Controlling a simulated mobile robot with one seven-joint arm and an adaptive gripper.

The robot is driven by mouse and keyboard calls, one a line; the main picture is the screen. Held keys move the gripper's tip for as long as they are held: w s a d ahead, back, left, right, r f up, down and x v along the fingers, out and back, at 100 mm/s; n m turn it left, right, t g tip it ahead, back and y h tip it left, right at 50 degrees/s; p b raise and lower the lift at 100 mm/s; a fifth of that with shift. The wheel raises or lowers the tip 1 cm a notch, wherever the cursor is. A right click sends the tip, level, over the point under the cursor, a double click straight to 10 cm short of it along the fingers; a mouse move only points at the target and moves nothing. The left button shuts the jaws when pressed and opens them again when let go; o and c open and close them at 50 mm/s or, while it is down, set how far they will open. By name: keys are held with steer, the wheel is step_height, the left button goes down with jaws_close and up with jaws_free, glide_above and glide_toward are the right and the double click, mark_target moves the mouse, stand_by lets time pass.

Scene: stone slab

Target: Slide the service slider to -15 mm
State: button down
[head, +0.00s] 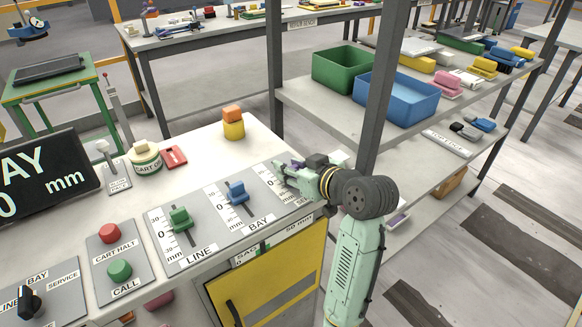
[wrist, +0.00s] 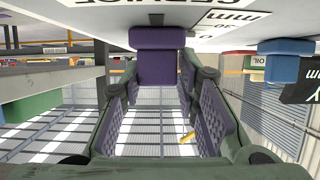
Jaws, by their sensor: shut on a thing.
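The service slider's purple knob (wrist: 157,58) fills the space between the fingertips in the wrist view. My gripper (wrist: 158,72) is shut on it, one finger on each side. In the head view, my gripper (head: 290,172) covers most of the knob, and only a bit of purple shows. The grey service panel (head: 263,172) is at the right end of the bench, its scale and label mostly hidden by my arm. The black display (head: 42,185) at the left shows letters ending "AY" and a reading ending "0 mm"; the rest is cut off.
The blue BAY slider (head: 237,193) stands just left of my gripper, and the green LINE slider (head: 181,220) is further left. Orange and yellow blocks (head: 233,123) are stacked behind. A grey post (head: 378,90) rises close behind my arm. A blue bin (head: 398,98) is on the shelf.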

steer(key=shift+w+d, duration=0.15)
steer(key=shift+d, duration=0.15)
steer(key=c, duration=1.3)
jaws_free()
steer(key=shift+a, duration=0.1)
steer(key=v, duration=1.2)
